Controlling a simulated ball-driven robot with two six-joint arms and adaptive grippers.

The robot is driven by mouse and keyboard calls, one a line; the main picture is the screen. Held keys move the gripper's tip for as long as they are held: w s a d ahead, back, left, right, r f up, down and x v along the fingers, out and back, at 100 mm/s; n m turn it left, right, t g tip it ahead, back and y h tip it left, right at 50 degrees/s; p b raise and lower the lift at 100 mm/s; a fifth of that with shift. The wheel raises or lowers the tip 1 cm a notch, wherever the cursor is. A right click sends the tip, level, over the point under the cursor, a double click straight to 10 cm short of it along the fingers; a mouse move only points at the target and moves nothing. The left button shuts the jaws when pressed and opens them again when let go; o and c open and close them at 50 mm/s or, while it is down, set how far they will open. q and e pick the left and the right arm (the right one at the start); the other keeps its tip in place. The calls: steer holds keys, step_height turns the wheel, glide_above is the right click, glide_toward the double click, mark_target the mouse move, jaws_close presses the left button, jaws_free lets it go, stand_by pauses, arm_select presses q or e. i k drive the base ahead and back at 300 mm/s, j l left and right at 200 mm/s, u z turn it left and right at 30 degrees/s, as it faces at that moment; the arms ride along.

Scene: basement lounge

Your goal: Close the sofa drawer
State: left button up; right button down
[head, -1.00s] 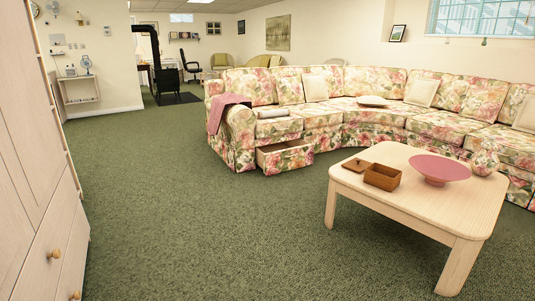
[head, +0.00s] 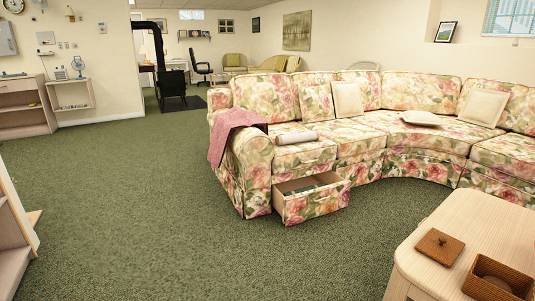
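The floral sectional sofa (head: 393,120) runs across the right half of the head view. Its drawer (head: 312,204), with a matching floral front, sits low at the sofa's left end and is pulled out. Its open top shows something dark green inside, too small to make out. A pink throw (head: 236,133) hangs over the left arm of the sofa, and a rolled light cloth (head: 296,137) lies on the seat above the drawer. Neither of my grippers is in view.
A light wood coffee table (head: 428,262) stands at the lower right, bearing a wooden lid (head: 439,247) and an open brown box (head: 499,279). Pale shelves (head: 14,236) edge the lower left. Green carpet (head: 190,235) is clear before the drawer.

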mark_target(294, 209)
steer(key=i+l, duration=0.1)
steer(key=i, duration=2.55)
steer(key=j+u, duration=0.05)
steer(key=j, duration=0.05)
